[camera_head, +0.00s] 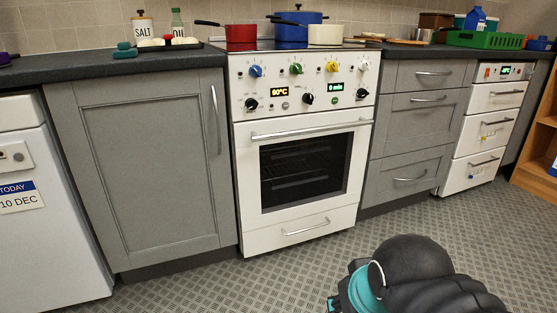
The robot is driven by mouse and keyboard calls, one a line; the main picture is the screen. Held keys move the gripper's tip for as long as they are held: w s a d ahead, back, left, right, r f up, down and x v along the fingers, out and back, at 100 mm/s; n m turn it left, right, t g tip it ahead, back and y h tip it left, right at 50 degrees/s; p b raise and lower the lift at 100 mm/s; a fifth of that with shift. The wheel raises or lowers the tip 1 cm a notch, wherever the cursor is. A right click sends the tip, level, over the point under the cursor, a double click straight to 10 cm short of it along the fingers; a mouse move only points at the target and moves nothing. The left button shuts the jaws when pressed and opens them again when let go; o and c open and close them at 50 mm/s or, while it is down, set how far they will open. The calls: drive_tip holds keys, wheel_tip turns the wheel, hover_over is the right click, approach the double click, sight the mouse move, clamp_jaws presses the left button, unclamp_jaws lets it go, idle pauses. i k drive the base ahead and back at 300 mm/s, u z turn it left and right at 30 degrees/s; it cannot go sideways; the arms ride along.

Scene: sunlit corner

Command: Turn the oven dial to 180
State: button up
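The white oven (297,223) stands in the middle of the counter run, with its door shut. Its upper panel has a display (279,92) reading 90°C. A black dial (251,104) is just left of that display. Another black dial (308,98) and a third black dial (362,93) sit further right. A second display (336,86) reads 0 min. Above are a blue knob (256,71), a green knob (296,68), a yellow knob (332,66) and a white knob. Part of my black and teal arm shows at the bottom right, well apart from the oven. My gripper's fingers are not visible.
A red pan (241,34), a blue pot (291,33) and a cream pot (326,35) stand on the hob. The oven door handle (310,130) and drawer handles stick out. A white appliance (45,215) is at left. The patterned floor (230,280) before the oven is clear.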

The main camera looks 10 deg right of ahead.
sight(252, 103)
drive_tip(key=z, duration=1.65)
drive_tip(key=k, duration=1)
drive_tip(key=u, duration=1)
drive_tip(key=i, duration=0.5)
